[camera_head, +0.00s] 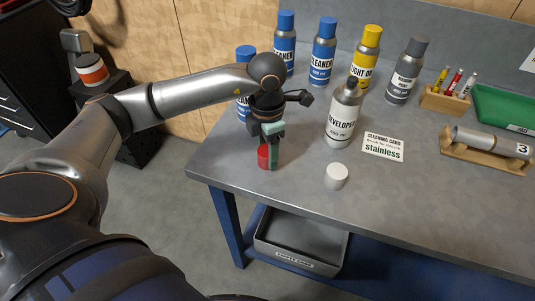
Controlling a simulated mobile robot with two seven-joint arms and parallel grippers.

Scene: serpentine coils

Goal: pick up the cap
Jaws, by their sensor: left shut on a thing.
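My left gripper (269,153) is over the near left part of the grey workbench (300,185), its teal fingers pointing down. It is shut on a small red cap (263,158), partly hidden by the fingers. I cannot tell whether the red cap touches the bench top. A white round cap (336,177) stands on the bench to the right of the gripper, apart from it. The developer bottle (343,118) stands upright behind the white cap, with its dark nozzle bare. My right gripper is out of view.
Blue cleaner bottles (322,55), a yellow-topped bottle (366,55) and a grey bottle (405,75) stand behind. A cleaning card (383,146) lies right of the developer bottle. A wooden stand (480,155) holds a metal cylinder. A grey bin (300,245) sits below the bench.

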